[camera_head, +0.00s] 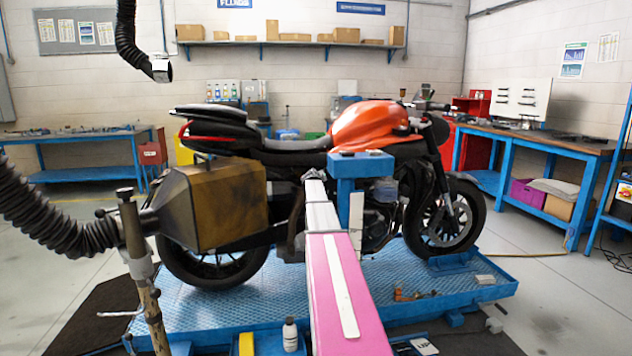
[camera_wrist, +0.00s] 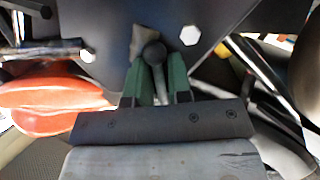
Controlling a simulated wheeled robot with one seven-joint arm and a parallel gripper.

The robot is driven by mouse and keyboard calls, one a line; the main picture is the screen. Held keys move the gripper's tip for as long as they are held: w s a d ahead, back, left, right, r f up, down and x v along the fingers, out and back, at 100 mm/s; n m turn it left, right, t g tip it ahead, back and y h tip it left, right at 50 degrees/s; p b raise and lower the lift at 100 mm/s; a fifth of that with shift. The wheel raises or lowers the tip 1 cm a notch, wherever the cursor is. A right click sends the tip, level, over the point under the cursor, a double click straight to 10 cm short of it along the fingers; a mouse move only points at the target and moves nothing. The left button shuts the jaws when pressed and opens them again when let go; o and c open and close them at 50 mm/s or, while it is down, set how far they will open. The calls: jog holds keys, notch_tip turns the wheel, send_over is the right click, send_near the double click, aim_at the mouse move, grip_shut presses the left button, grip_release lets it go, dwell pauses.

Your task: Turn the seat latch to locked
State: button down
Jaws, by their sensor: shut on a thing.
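In the wrist view my gripper (camera_wrist: 157,72) has two green fingers shut on the seat latch (camera_wrist: 154,53), a grey lever with a round dark end. The latch stands against a dark panel (camera_wrist: 110,20) with pale hex bolts. Its exact turn angle and any lock marking cannot be read. In the head view the motorcycle (camera_head: 372,128) stands side-on with an orange tank and a black seat (camera_head: 290,145). My arm reaches to its middle, and the latch and my fingertips cannot be made out there.
The motorcycle is on a blue lift platform (camera_head: 480,290). A brown exhaust hood (camera_head: 215,205) with a black hose stands close on the left. A small bottle (camera_head: 290,335) is at the platform's front. Workbenches (camera_head: 560,145) line the back and right; floor at right is mostly clear.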

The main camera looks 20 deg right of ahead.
jog(key=n+h, duration=0.1)
jog(key=d+n+h, duration=0.1)
jog(key=n, duration=0.1)
jog(key=r+n+t, duration=0.1)
jog(key=n, duration=0.1)
jog(key=shift+s+d+r+h, duration=0.1)
jog(key=shift+s+d+h, duration=0.15)
jog(key=shift+h, duration=0.15)
jog(key=n, duration=0.2)
jog(key=r+n+t, duration=0.1)
jog(key=n, duration=0.1)
jog(key=r+n+t+h, duration=0.1)
jog(key=n, duration=0.1)
jog(key=shift+d, duration=0.3)
jog(key=shift+r+t, duration=0.1)
jog(key=shift+t, duration=0.2)
jog(key=c, duration=1.2)
grip_release()
jog(key=shift+s, duration=0.1)
jog(key=v, duration=0.7)
jog(key=shift+s+a, duration=0.1)
jog(key=shift+s, duration=0.05)
jog(key=shift+a, duration=0.15)
